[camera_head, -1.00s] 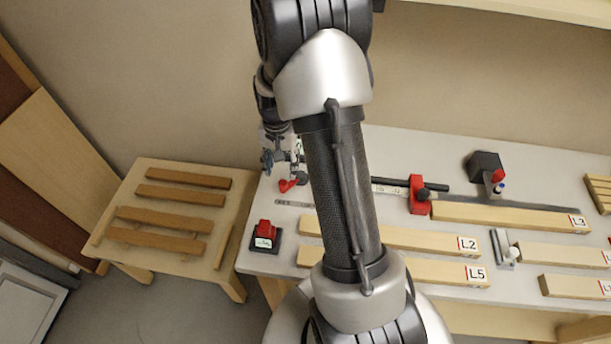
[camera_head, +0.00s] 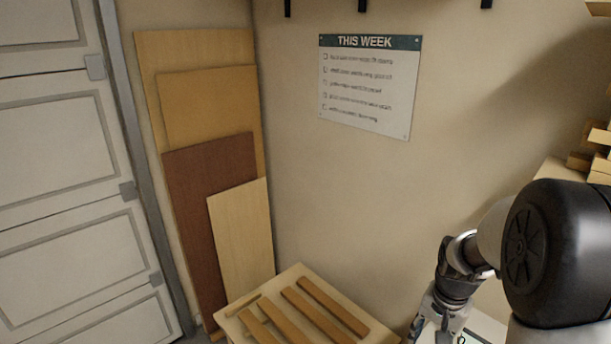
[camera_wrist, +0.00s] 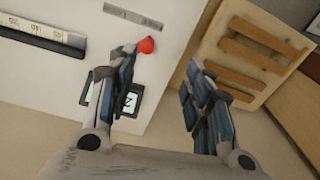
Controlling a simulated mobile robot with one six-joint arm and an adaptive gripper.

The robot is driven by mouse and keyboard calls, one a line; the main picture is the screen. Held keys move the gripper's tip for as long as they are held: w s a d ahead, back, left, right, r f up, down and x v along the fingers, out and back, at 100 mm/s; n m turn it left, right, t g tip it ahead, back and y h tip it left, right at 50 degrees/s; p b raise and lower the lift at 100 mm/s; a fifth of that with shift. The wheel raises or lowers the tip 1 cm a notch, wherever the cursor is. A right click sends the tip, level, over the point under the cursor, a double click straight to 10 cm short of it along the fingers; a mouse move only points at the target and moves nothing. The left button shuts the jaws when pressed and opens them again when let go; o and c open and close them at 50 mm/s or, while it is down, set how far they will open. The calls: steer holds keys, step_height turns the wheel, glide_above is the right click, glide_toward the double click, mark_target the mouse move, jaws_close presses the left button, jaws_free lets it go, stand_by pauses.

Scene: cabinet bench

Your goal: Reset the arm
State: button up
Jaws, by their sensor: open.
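My arm comes in from the lower right of the head view and bends downward there. My gripper (camera_wrist: 160,85) shows in the wrist view with its two fingers spread wide apart and nothing between them. In the head view the fingertips are cut off by the lower edge.
A dark device with a lit display (camera_wrist: 128,101) sits by the left finger, near a red knob (camera_wrist: 146,46). Wooden slats (camera_head: 325,305) lie on the low table. Boards (camera_head: 210,170) lean on the wall beside a door (camera_head: 75,200). Open wall lies left of my arm.

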steer(key=s+a+r+n+t+b, duration=0.2)
steer(key=s+a+r+n, duration=0.2)
steer(key=s+a+r, duration=0.6)
steer(key=s+a+r+n+t+b, duration=0.1)
steer(key=s+a+r+n+t, duration=0.1)
steer(key=s, duration=0.8)
steer(key=a+r+n, duration=0.1)
steer(key=a+n, duration=0.1)
steer(key=a, duration=0.1)
steer(key=shift+s+b, duration=0.25)
steer(key=shift+b, duration=0.05)
steer(key=shift+r, duration=0.1)
steer(key=shift+c, duration=0.2)
